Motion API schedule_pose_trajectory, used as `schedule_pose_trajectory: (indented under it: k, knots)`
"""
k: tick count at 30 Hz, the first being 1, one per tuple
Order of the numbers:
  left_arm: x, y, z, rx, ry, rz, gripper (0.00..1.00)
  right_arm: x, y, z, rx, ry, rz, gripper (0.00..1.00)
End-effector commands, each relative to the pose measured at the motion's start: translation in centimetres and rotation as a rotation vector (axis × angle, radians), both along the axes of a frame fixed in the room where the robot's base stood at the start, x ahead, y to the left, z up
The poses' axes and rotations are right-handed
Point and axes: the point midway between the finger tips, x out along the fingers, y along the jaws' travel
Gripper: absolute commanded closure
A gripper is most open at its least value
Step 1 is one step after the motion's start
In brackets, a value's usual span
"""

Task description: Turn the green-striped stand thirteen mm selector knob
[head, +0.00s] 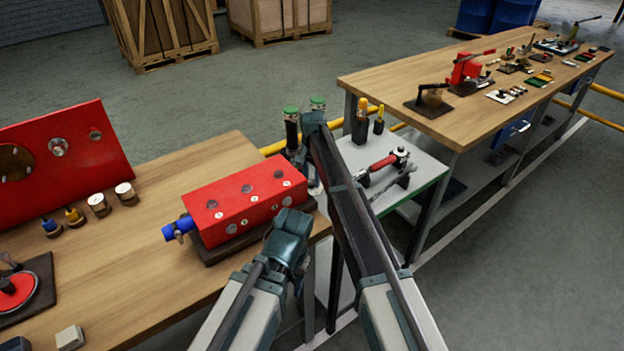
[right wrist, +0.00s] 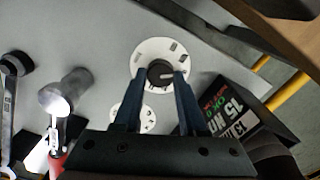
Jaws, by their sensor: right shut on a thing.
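The green-striped stand (head: 411,171) is a small grey-topped stand between the two benches, with a green band along its edge. In the right wrist view its selector knob (right wrist: 160,73) is a small dark round knob with a light pointer mark, on a white dial (right wrist: 161,48) with dark marks. My right gripper (right wrist: 158,78) is shut on this knob, one finger on each side. In the head view my right arm hides the knob. My left gripper (head: 286,226) is beside the red box; its fingers do not show clearly.
A red box (head: 245,199) with a blue fitting sits on the left bench. A red-handled tool (head: 383,162) and a wrench lie on the stand. A black block marked 13 and 15 (right wrist: 236,122) is close right of the gripper. Green-capped cylinders (head: 291,128) stand near my arm.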

Motion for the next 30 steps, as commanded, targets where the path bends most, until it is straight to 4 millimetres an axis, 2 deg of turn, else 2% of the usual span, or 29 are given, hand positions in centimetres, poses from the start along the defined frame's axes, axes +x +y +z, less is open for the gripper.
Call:
schedule_pose_trajectory:
  k: [18,30]
  knots:
    - [0.0,0.0,0.0,0.0,0.0,0.0,0.5,0.05,0.21,0.0,0.0,0.0,0.574,1.0]
    - [0.0,0.0,0.0,0.0,0.0,0.0,0.5,0.03,0.29,0.0,0.0,0.0,0.838,1.0]
